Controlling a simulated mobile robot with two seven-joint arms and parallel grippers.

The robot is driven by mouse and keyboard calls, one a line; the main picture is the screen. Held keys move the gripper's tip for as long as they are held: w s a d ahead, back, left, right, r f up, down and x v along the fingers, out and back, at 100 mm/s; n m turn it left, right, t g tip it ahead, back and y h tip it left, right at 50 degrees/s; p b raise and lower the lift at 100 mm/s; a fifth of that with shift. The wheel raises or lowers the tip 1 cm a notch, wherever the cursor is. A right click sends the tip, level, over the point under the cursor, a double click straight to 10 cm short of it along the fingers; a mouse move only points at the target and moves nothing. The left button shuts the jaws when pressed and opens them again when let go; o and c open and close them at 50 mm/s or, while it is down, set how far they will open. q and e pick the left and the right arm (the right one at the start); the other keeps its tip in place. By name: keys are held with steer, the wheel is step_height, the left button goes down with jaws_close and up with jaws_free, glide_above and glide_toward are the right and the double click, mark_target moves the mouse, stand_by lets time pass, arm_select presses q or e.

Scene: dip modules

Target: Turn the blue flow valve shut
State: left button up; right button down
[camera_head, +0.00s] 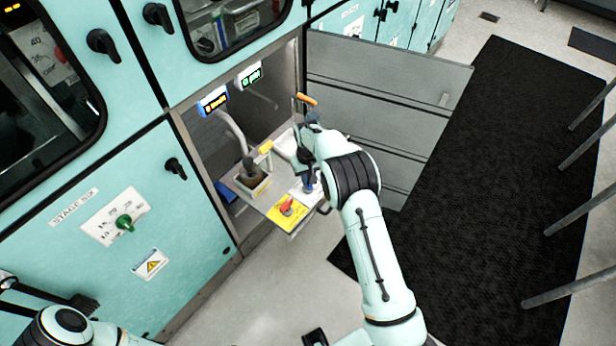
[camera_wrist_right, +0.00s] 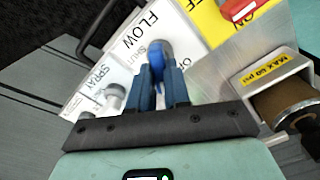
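The blue flow valve (camera_wrist_right: 156,55) stands on a white label reading FLOW and SHUT in the right wrist view. My right gripper (camera_wrist_right: 162,88) has its two dark blue fingers close on either side of the valve's handle and appears shut on it. In the head view the right gripper (camera_head: 309,182) reaches down to the pulled-out panel, and the arm hides most of the valve. My left arm shows at the lower left of the head view, with dark gripper parts (camera_head: 50,299) at the picture's edge; their opening is unclear.
A red knob on a yellow plate (camera_head: 287,211) sits beside the flow label. A grey spray knob (camera_wrist_right: 115,95) is on the other side. A brown cylinder (camera_head: 251,172) stands in a metal holder. An open grey door (camera_head: 385,90) is behind my right arm.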

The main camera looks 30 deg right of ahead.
arm_select(q)
steer(key=shift+r, duration=0.15)
arm_select(e)
steer(key=shift+m, duration=0.3)
steer(key=m+p, duration=0.2)
steer(key=m, duration=0.3)
steer(key=shift+r, duration=0.1)
arm_select(q)
steer(key=shift+t, duration=0.3)
steer(key=w+r+p, duration=0.1)
steer(key=w+r, duration=0.2)
steer(key=r, duration=0.1)
steer(key=shift+w+r+p, duration=0.3)
steer(key=shift+w+p, duration=0.05)
steer(key=shift+w, duration=0.05)
arm_select(e)
steer(key=m, duration=0.5)
steer(key=shift+m, duration=0.4)
steer(key=c, duration=1.1)
jaws_free()
